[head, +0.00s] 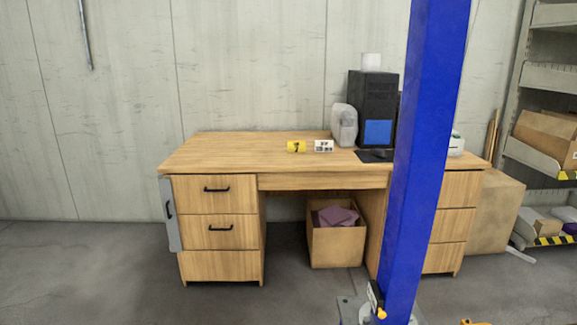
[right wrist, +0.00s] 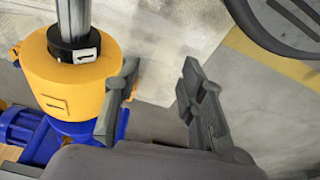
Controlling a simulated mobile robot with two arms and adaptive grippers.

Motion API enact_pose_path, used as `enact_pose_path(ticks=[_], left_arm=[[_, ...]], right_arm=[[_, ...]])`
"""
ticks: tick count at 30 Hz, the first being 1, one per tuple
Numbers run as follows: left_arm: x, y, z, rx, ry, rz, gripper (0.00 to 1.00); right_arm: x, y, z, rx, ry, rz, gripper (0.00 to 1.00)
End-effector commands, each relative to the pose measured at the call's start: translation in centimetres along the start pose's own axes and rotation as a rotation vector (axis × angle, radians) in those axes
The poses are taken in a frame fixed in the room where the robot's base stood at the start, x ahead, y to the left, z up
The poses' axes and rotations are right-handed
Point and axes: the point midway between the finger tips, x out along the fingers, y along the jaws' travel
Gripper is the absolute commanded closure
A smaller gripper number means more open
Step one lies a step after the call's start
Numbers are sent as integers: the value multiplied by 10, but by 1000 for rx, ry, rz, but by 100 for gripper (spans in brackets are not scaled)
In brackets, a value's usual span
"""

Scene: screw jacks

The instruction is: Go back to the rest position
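In the right wrist view my right gripper (right wrist: 155,85) shows its two dark grey fingers spread apart, with nothing between them. To its left stands a yellow round screw jack part (right wrist: 75,75) with a grey shaft and a black collar, on a blue base. The gripper is apart from the shaft, and its left finger appears close to or overlapping the yellow part's right side; I cannot tell if they touch. Neither gripper shows in the head view. My left gripper is not in any view.
A wooden desk (head: 260,150) stands against the wall with a black computer (head: 374,95) on top. A blue post (head: 425,160) rises in front of it. A cardboard box (head: 336,244) sits under the desk. A shelf (head: 548,76) stands at right. Floor at front left is clear.

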Motion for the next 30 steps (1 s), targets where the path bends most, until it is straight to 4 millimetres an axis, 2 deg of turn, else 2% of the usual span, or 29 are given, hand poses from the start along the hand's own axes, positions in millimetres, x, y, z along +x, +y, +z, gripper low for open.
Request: enact_pose_path(ticks=[1,5,11,18,21,26,30], left_arm=[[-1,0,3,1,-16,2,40],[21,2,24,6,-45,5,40],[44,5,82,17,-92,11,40],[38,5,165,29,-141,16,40],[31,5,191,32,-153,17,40],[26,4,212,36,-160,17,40],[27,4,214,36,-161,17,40]], right_arm=[[-1,-1,3,-2,-16,-2,63],[21,-2,24,-7,-46,-6,63],[44,-5,81,-17,-92,-12,63],[38,-5,165,-30,-141,-16,63],[31,-5,191,-33,-153,-17,63],[26,-4,212,-37,-161,-18,63],[26,-4,214,-37,-162,-18,63]])
